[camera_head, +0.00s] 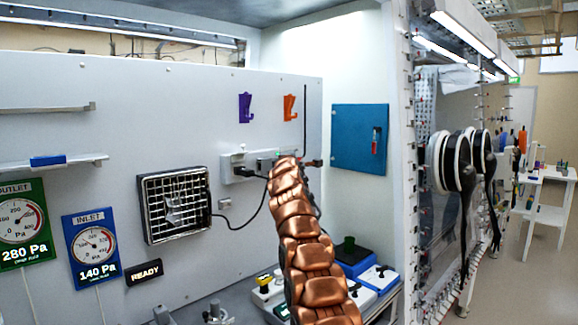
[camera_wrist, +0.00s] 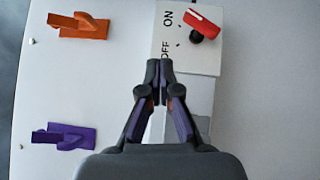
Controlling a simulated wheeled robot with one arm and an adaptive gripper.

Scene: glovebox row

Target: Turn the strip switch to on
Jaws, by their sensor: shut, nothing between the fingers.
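The strip (camera_head: 235,168) is a white unit on the grey wall panel, with plugs in it and a small green light near its right end. My copper arm covers part of it. In the wrist view the white switch plate (camera_wrist: 178,60) bears the words ON and OFF. The strip switch (camera_wrist: 203,22) is a knob with a red handle on a black hub, slanted in the picture. I cannot tell which mark it points to. My gripper (camera_wrist: 159,66) is shut and empty, appearing below the knob and over the plate's lower left edge. It shows no contact with the knob.
A purple hook (camera_head: 245,108) and an orange hook (camera_head: 289,107) are on the panel above the strip. A caged fan (camera_head: 174,204) is to its left, with a black cable running to the strip. A blue panel (camera_head: 360,139) is to the right. Equipment stands below.

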